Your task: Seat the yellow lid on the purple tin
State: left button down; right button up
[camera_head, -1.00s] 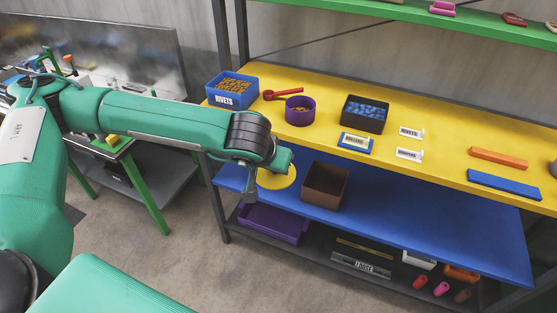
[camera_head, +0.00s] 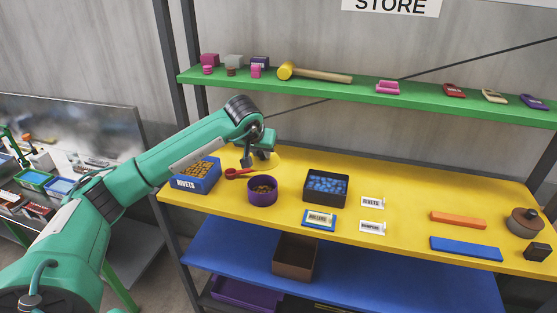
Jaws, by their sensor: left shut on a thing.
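The purple tin (camera_head: 262,196) stands upright and open on the yellow shelf, with small brown pieces inside. My left gripper (camera_head: 248,160) is shut on the yellow lid (camera_head: 267,162), a thin round disc. The lid shows just above the tin in the picture, apart from it, and seems held over the yellow shelf. Its yellow blends with the shelf, so its height and distance are hard to judge. The gripper hides part of the lid's left side. My right gripper is out of view.
A blue rivets bin (camera_head: 197,181) and a red scoop (camera_head: 236,173) are left of the tin. A dark bin of blue pieces (camera_head: 326,188) stands to its right. The green shelf (camera_head: 330,90), bearing a mallet (camera_head: 318,73), runs above. A brown box (camera_head: 294,258) sits below.

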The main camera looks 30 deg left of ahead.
pick_arm(q)
jog(key=shift+w+a+r, duration=0.1)
jog(key=shift+w+a, duration=0.15)
jog(key=shift+a, duration=0.15)
notch_tip(320, 180, down, 8)
jog(key=b, duration=0.6)
jog(key=shift+r, duration=0.2)
jog(key=shift+f, duration=0.15)
jog(key=shift+f+b, duration=0.95)
jog(key=shift+f, duration=0.1)
dwell(0.6)
jog(key=c, duration=1.5)
grip_release()
